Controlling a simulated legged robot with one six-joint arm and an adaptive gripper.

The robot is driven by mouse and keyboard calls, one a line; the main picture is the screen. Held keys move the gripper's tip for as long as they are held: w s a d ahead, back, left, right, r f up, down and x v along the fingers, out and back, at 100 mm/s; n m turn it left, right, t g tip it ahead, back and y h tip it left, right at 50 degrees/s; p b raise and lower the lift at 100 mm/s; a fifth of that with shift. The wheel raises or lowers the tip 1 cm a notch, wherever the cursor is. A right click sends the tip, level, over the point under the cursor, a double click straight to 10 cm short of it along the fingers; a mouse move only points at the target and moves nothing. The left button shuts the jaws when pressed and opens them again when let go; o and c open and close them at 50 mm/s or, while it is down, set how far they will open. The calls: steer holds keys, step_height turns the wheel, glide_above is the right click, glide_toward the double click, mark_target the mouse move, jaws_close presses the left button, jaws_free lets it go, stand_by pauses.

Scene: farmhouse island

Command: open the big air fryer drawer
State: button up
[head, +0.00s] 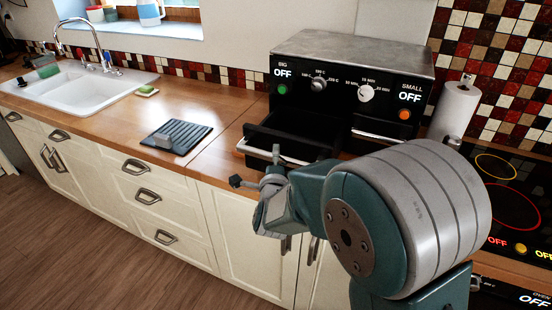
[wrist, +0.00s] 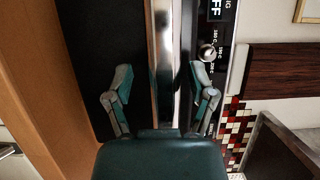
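The black air fryer (head: 350,62) with a grey top stands at the back of the counter. Its big drawer (head: 292,138), under the dial marked BIG, is pulled partly out, with its open top showing. A silver handle (head: 262,153) runs along the drawer's front; it also shows in the wrist view (wrist: 164,65) as an upright bar. My gripper (head: 256,170) is in front of the drawer. In the wrist view my gripper (wrist: 162,84) is open, with one finger on each side of the handle and a gap to it. My arm hides part of the small drawer side.
A dark ribbed mat (head: 175,137) lies on the wooden counter (head: 205,99) left of the fryer. A paper towel roll (head: 454,110) and a hob (head: 512,195) are on the right. White cabinets (head: 240,235) stand below. The floor in front is clear.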

steer(key=s, duration=1.2)
steer(key=s+d+r+n+g, duration=0.2)
steer(key=s+d+n+g, duration=0.4)
steer(key=s+d+n, duration=0.3)
steer(key=s+d+r+n+g, duration=0.2)
steer(key=s+d+n+g, duration=0.4)
steer(key=s+d+n, duration=0.2)
steer(key=shift+s+d+n, duration=0.35)
steer(key=shift+s+n, duration=0.15)
steer(key=shift+s, duration=0.6)
stand_by(1.0)
